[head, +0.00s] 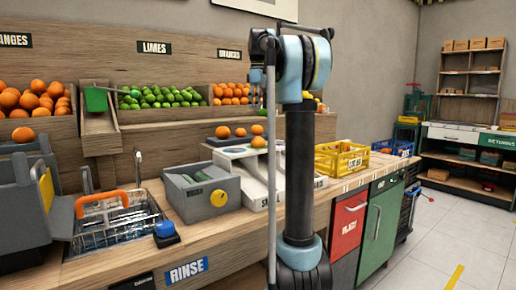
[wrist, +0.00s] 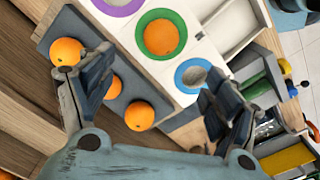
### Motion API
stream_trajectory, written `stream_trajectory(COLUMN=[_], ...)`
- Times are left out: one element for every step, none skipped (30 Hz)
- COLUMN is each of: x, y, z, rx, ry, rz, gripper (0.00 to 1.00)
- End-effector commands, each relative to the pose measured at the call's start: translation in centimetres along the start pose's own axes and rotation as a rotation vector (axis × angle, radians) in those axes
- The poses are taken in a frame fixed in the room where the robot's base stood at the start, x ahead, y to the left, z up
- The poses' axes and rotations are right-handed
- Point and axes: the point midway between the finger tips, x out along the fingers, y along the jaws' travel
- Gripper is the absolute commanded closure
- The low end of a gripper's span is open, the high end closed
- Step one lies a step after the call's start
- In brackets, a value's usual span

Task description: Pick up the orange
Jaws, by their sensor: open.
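In the wrist view my gripper (wrist: 142,84) is open, with its two fingers spread wide and nothing held between them. One orange (wrist: 139,115) lies on a dark grey tray (wrist: 72,20), in the gap between the fingers. A second orange (wrist: 116,86) is beside the left finger and partly hidden by it. A third orange (wrist: 67,52) is at the left fingertip, its lower edge covered. Another orange (wrist: 161,37) sits inside a green ring on a white panel. In the head view, oranges (head: 240,132) sit on the counter unit; my gripper is not clear there.
In the head view, a grey box (head: 200,192) stands left of the white unit and a yellow crate (head: 342,158) right. Fruit bins line the wall. The right floor is clear.

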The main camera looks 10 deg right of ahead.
Motion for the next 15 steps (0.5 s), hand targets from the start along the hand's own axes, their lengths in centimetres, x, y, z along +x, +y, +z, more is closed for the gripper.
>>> stream_trajectory(x=[0.9, 1.4, 2.1, 2.6, 3.1, 3.8, 4.3, 4.9, 5.6, 6.1, 6.6, 7.3, 7.8, 8.2, 8.8], y=[0.0, 0.0, 0.0, 0.0, 0.0, 0.0, 0.0, 0.0, 0.0, 0.0, 0.0, 0.0, 0.0, 0.0, 0.0], z=[0.1, 0.1, 0.1, 0.1, 0.1, 0.1, 0.1, 0.1, 0.1, 0.1, 0.1, 0.1, 0.1, 0.1, 0.1], rx=[0.000, 0.000, -0.001, -0.001, -0.001, -0.001, -0.001, -0.001, -0.001, -0.001, -0.001, -0.001, -0.001, -0.001, -0.001], ry=[0.000, 0.000, 0.000, 0.000, 0.000, 0.000, 0.000, 0.000, 0.000, 0.000, 0.000, 0.000, 0.000, 0.000, 0.000], rz=[0.000, 0.000, 0.000, 0.000, 0.000, 0.000, 0.000, 0.000, 0.000, 0.000, 0.000, 0.000, 0.000, 0.000, 0.000], gripper=[0.19, 0.19, 0.19, 0.19, 0.19, 0.19, 0.19, 0.19, 0.19, 0.19, 0.19, 0.19, 0.19, 0.19, 0.19])
